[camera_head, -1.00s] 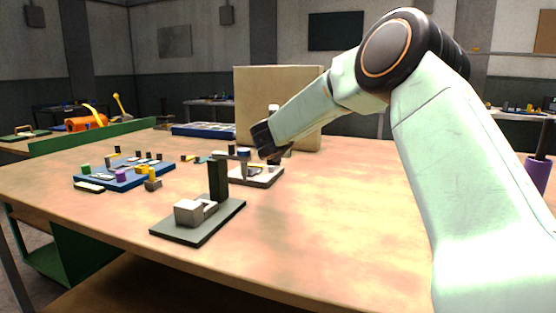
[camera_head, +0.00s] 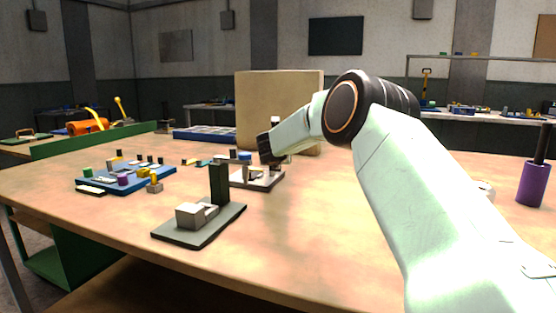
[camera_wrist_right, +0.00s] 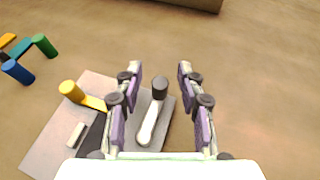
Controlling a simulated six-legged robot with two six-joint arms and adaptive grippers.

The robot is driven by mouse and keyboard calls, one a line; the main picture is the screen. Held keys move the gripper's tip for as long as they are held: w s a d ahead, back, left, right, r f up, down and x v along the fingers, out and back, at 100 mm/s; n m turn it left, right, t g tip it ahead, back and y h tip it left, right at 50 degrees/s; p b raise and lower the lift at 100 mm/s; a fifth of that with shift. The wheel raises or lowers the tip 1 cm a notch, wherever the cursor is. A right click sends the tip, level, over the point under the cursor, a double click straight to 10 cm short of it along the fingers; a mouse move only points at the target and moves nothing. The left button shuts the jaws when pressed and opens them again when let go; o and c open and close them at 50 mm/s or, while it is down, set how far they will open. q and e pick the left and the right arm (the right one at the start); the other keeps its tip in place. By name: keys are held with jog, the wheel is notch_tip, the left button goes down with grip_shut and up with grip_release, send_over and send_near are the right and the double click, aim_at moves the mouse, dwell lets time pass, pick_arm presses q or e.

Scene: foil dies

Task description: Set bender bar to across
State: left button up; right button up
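The bender is a pale plate (camera_head: 266,183) with small parts on it, near the middle of the table; it also shows in the right wrist view (camera_wrist_right: 50,150). In the wrist view a light bar (camera_wrist_right: 149,122) with a dark knob (camera_wrist_right: 160,87) lies on it, pointing away from the camera and slightly right. A yellow handle (camera_wrist_right: 72,91) is left of it. My right gripper (camera_wrist_right: 159,70) is open, its purple-padded fingers on either side of the bar, with visible gaps. I cannot tell its exact height. In the head view my right wrist partly covers the bender. My left gripper is not in view.
A dark-green base with an upright post (camera_head: 219,185) and grey block stands in front of the bender. A blue board with coloured pieces (camera_head: 130,181) is at left. A tan box (camera_head: 280,105) stands behind. A purple cylinder (camera_head: 533,183) is at far right.

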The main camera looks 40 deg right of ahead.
jog(key=shift+c, duration=0.2)
jog(key=shift+a, duration=0.1)
jog(key=shift+c, duration=0.7)
grip_shut()
